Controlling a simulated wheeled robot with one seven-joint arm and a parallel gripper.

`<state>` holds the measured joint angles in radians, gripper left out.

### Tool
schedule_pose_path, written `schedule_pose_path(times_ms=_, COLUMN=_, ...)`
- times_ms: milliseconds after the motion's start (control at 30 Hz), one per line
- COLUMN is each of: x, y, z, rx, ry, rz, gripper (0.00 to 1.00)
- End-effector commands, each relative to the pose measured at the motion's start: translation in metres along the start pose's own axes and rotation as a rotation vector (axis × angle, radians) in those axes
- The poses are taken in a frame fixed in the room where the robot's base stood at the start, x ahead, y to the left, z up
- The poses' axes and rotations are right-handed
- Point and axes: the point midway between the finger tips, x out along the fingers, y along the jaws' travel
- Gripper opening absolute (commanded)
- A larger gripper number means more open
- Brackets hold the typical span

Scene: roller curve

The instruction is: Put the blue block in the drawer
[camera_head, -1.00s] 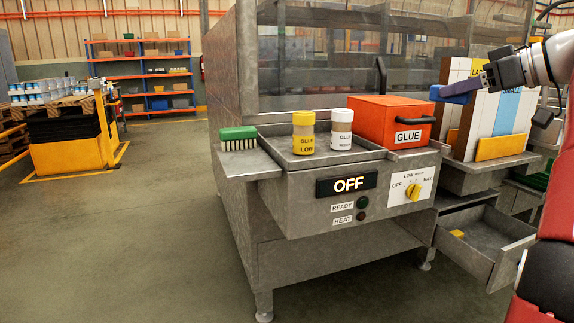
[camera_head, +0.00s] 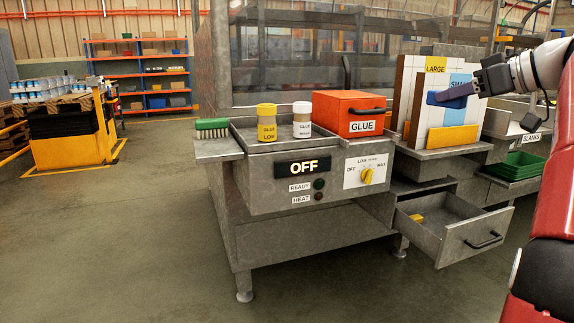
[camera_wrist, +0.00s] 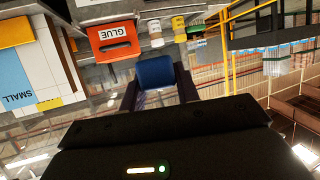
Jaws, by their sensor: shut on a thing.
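My gripper (camera_head: 450,94) is shut on the blue block (camera_head: 434,98), holding it in the air in front of the panels at the right. In the wrist view the blue block (camera_wrist: 156,71) sits between the two fingertips (camera_wrist: 157,90). The grey metal drawer (camera_head: 470,243) stands pulled open below and to the right of the glue station, with a black handle on its front. A yellow piece (camera_head: 416,218) lies inside at its left. The block is above the drawer's level; the gap in depth cannot be told.
The glue station holds a green brush (camera_head: 212,128), two glue jars (camera_head: 266,122) and an orange glue box (camera_head: 347,113). Upright panels (camera_head: 415,85) with a yellow block (camera_head: 452,138) stand above the drawer. Green trays (camera_head: 517,167) are at right.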

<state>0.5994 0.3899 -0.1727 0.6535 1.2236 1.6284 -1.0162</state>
Motion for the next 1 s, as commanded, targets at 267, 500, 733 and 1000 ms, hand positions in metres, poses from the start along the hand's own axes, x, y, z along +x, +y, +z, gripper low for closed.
schedule_pose_path(times_ms=267, x=0.036, y=0.035, z=0.017, rx=0.050, ry=-0.001, rz=0.115, gripper=0.05)
schedule_pose_path(times_ms=500, x=0.085, y=0.069, z=0.050, rx=0.112, ry=-0.002, rz=0.258, gripper=0.05)
schedule_pose_path(times_ms=733, x=0.155, y=0.096, z=0.115, rx=0.195, ry=-0.007, rz=0.458, gripper=0.05)
schedule_pose_path(times_ms=1000, x=0.218, y=0.097, z=0.195, rx=0.278, ry=-0.006, rz=0.659, gripper=0.05)
